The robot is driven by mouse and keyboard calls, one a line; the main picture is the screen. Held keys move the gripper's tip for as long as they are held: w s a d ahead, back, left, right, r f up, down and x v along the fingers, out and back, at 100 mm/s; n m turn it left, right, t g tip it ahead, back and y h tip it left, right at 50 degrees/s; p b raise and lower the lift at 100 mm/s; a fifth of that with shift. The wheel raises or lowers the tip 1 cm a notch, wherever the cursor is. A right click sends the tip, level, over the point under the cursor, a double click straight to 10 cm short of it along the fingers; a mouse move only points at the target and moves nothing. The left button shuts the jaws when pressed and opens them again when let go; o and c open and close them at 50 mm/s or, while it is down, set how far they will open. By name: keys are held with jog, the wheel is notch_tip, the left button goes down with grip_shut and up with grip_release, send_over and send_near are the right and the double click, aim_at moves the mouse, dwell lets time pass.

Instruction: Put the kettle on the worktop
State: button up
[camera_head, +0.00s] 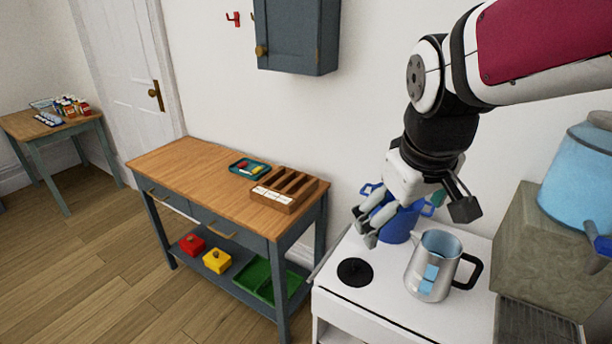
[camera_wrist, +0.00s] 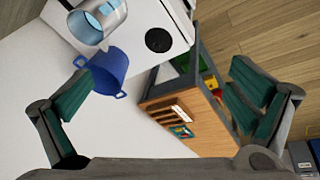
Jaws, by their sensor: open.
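The kettle (camera_head: 421,277) looks like a silver jug with a spout, a black handle and light-blue patches. It stands upright and open-topped on a white stove-like unit (camera_head: 384,303), right of a black round plate (camera_head: 355,272). It also shows at the top left of the wrist view (camera_wrist: 88,27). My gripper (camera_head: 415,218) is open and empty, above and behind the kettle, in front of a blue two-handled pot (camera_head: 398,228). In the wrist view my open fingers (camera_wrist: 163,85) frame the scene. The wooden worktop (camera_head: 187,170) of a grey-blue table is to the left.
A teal tray (camera_head: 249,168) and a wooden divided box (camera_head: 285,190) occupy the worktop's right part; its left part is clear. A stone-like block (camera_head: 540,240) bearing a light-blue vessel (camera_head: 582,180) stands right of the kettle. A wall cabinet (camera_head: 297,35) hangs above.

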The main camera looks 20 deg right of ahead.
jog(key=s+a+r+m+t+y, duration=0.1)
jog(key=s+a+r, duration=0.1)
jog(key=s+a, duration=0.4)
jog(key=shift+s+a+r+t+y, duration=0.2)
jog(key=shift+s+r+t+y, duration=0.2)
jog(key=shift+s, duration=0.2)
